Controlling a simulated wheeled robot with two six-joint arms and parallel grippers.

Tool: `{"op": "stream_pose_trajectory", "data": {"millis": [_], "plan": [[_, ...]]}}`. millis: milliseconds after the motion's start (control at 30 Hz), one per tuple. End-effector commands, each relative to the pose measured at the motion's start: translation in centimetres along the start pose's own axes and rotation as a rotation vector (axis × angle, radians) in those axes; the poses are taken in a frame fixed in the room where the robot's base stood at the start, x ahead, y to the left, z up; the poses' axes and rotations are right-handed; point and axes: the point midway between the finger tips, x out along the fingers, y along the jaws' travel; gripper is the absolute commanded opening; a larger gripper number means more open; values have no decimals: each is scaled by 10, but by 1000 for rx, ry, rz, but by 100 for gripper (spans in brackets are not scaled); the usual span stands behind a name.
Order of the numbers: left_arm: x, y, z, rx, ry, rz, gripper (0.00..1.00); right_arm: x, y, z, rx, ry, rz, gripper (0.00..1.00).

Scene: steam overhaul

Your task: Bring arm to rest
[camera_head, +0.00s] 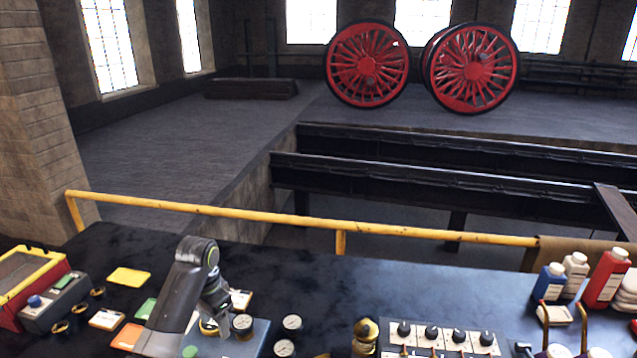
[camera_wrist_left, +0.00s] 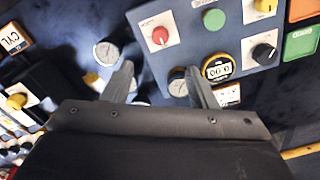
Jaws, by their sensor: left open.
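My left arm reaches in from the lower left over the dark bench (camera_head: 330,285). Its gripper (camera_head: 216,310) points down, partly hidden by my own arm link, above a blue-grey control panel (camera_head: 248,343). In the left wrist view the two fingers of my left gripper (camera_wrist_left: 162,88) are spread apart with nothing between them. Beyond the fingertips is the panel (camera_wrist_left: 195,45) with a red knob (camera_wrist_left: 160,36), a green button (camera_wrist_left: 213,19) and a yellow-ringed counter (camera_wrist_left: 217,69). My right gripper is not in view.
Round gauges (camera_head: 292,322), a brass fitting (camera_head: 365,334) and a row of black knobs (camera_head: 431,332) lie right of my gripper. Bottles (camera_head: 606,277) stand at far right, a red toolbox (camera_head: 30,282) at far left. A yellow rail (camera_head: 300,219) runs behind the bench.

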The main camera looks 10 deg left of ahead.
Motion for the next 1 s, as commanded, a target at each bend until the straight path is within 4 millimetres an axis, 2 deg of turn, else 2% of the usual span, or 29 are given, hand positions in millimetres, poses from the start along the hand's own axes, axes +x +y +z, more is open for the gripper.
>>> {"op": "stream_pose_trajectory", "data": {"millis": [167,300,500,633,800,1000], "plan": [[46,22,40,-60,21,-26,52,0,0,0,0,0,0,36],[78,44,82,-129,56,-57,52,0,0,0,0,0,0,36],[103,80,146,-237,112,-97,52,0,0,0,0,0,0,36],[108,104,189,-314,148,-123,52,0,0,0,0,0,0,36],[100,132,238,-410,196,-158,52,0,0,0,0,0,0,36],[85,152,276,-490,231,-189,52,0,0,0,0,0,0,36]]}}
